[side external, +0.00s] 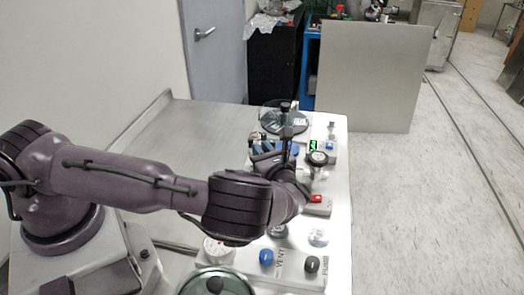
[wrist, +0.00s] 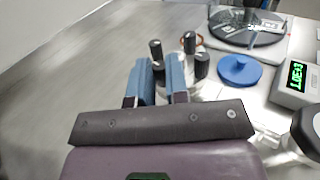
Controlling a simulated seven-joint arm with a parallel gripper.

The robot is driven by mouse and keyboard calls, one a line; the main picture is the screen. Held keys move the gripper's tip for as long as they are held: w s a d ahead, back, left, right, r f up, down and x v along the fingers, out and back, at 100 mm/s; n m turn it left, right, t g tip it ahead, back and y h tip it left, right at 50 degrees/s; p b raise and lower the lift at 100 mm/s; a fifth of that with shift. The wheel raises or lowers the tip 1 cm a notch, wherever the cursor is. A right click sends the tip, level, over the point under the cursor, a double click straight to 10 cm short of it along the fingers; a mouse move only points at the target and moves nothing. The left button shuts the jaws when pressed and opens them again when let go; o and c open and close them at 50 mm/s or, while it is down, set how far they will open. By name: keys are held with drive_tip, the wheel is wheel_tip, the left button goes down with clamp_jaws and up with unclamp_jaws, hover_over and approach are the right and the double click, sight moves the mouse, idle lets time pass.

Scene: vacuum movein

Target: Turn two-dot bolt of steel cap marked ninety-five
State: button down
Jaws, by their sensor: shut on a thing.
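In the wrist view, my gripper (wrist: 158,70) has its two blue fingers on either side of a black bolt knob (wrist: 158,68) and is shut on it. Other black knobs stand close around it: one behind (wrist: 155,48), one at the back right (wrist: 189,42) and one at the right (wrist: 202,66). They surround a small pale steel cap (wrist: 192,88), mostly hidden by my fingers. No dots and no number ninety-five can be read. In the side view my gripper (side external: 262,148) is at the far part of the bench, and the cap is largely hidden behind my arm.
A blue disc (wrist: 238,70) lies right of the knobs. A glass-lidded chamber (wrist: 248,27) stands behind, and a green-digit display box (wrist: 297,80) at the right. In the side view, a blue knob (side external: 267,257) and a black knob (side external: 312,264) are nearer. The left bench is clear.

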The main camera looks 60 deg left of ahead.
drive_tip(key=shift+t, duration=0.3)
drive_tip(key=m+t, duration=0.1)
drive_tip(key=m+t+h, duration=0.1)
drive_tip(key=t, duration=0.1)
drive_tip(key=m+t+h, duration=0.1)
drive_tip(key=m+t, duration=0.1)
drive_tip(key=shift+s, duration=0.35)
drive_tip(key=m+t+h, duration=0.2)
drive_tip(key=t, duration=0.1)
drive_tip(key=m+t+h, duration=0.1)
drive_tip(key=shift+s+a+m+t+h, duration=0.25)
drive_tip(key=shift+a+m+t+h, duration=0.05)
drive_tip(key=shift+t, duration=0.1)
drive_tip(key=m+t+h, duration=0.1)
drive_tip(key=h, duration=0.1)
drive_tip(key=m+t+h, duration=0.1)
drive_tip(key=m+h, duration=0.1)
drive_tip(key=m+t+h, duration=0.1)
drive_tip(key=h, duration=0.1)
drive_tip(key=shift+s+a+m+t, duration=0.15)
drive_tip(key=shift+a+m+t, duration=0.2)
drive_tip(key=shift+m+t, duration=0.05)
drive_tip(key=shift+a+m+t+h, duration=0.1)
drive_tip(key=shift+m+t+h, duration=0.3)
drive_tip(key=shift+m+h, duration=1.05)
drive_tip(key=shift+r+h, duration=0.1)
drive_tip(key=shift+h, duration=0.95)
drive_tip(key=c, duration=1.1)
unclamp_jaws()
